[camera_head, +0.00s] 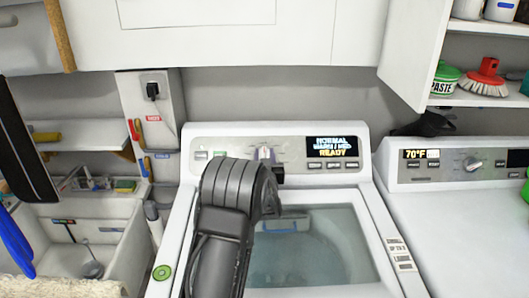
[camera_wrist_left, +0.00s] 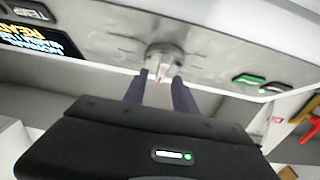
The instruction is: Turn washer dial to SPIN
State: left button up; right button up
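The washer dial (camera_head: 264,153) is a light grey knob on the washer's back control panel, left of the display (camera_head: 332,147), which reads NORMAL, WARM / MED, READY. My left gripper (camera_wrist_left: 158,82) is open in the left wrist view. Its two dark fingers are apart and point at the dial (camera_wrist_left: 164,58), which lies at or just beyond the fingertips, roughly in line with the gap. I cannot tell whether they touch it. In the head view my left arm hides most of the gripper and the panel below the dial. My right gripper is in neither view.
The washer lid (camera_head: 310,240) is glassy and shut below the panel. A dryer (camera_head: 450,230) with its own knob (camera_head: 472,163) stands to the right. A sink (camera_head: 75,262) is at the left. An open shelf (camera_head: 480,98) with a brush hangs at upper right.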

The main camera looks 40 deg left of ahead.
pick_arm(q)
jog(key=shift+w+a, duration=0.15)
jog(key=shift+w, duration=0.1)
grip_shut()
dwell(0.5)
